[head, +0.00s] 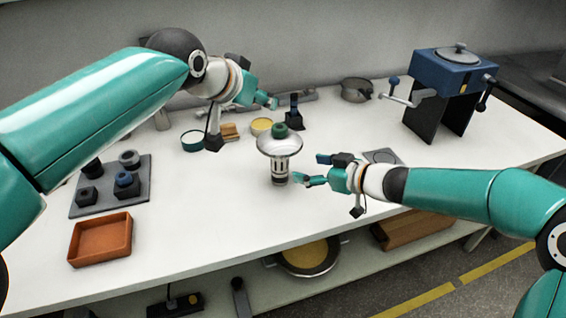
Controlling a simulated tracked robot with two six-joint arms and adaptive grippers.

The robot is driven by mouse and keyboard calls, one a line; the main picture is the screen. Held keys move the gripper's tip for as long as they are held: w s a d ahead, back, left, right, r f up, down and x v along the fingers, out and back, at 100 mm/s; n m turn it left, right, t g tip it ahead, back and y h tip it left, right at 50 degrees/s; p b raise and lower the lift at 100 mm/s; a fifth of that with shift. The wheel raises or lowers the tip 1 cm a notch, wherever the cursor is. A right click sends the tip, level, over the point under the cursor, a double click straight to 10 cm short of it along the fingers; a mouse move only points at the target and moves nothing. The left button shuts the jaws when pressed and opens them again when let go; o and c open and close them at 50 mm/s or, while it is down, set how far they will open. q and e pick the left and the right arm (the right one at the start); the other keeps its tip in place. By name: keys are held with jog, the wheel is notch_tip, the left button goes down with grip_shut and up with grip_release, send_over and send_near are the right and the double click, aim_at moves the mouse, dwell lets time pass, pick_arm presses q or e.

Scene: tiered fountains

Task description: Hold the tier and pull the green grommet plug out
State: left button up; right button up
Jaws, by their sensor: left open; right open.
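The tier (279,149) is a shiny, pale, wide-topped piece on a narrower stem, standing upright on the white table near its middle. The green grommet plug (280,130) sits in the top centre of the tier. My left gripper (268,101) is open, above and behind the plug, a little to its left and apart from it. My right gripper (306,180) is open, low beside the tier's stem on the right. I cannot tell whether its fingertips touch the stem.
An orange tray (101,239) and a grey board (108,197) with several dark fittings are at the left. A green-rimmed bowl (193,140), a yellow dish (261,126) and a dark blue clamp (294,113) stand behind the tier. A blue machine (452,73) stands back right. The front middle table is clear.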

aim_at(287, 163)
jog(key=x, duration=1.1)
jog(key=shift+r, duration=0.1)
grip_shut()
dwell(0.3)
dwell(0.3)
